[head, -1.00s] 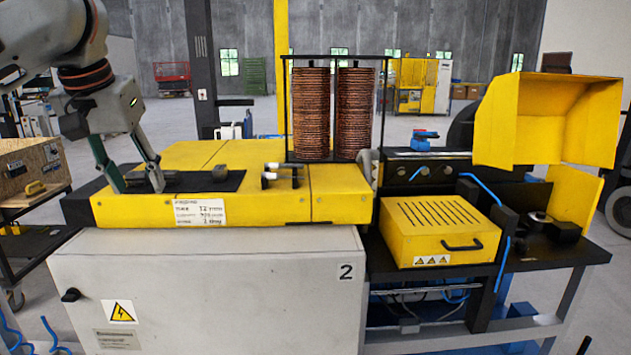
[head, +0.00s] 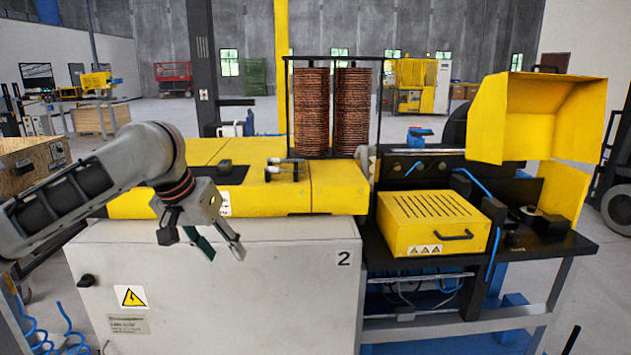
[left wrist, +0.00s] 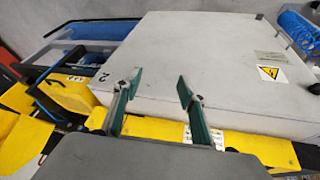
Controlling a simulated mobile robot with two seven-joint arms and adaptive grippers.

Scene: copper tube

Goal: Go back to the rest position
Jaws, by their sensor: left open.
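My left gripper (head: 222,251) is open and empty in the head view, in front of the grey cabinet and below the yellow machine top. Its fingers point down and to the right. The left wrist view shows the two open fingers (left wrist: 156,84) with nothing between them, over the grey cabinet (left wrist: 215,60). The yellow machine top (head: 265,190) is partly hidden behind my left arm. Two stacks of copper rings (head: 311,110) stand in the black frame on it. My right gripper is in neither view.
The grey cabinet (head: 290,290) stands close behind my gripper. To its right is a yellow slotted box (head: 430,222) with a handle on a dark bench, with a raised yellow hood (head: 520,118). A wooden crate (head: 30,165) is at the far left. Blue hoses (head: 45,335) lie lower left.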

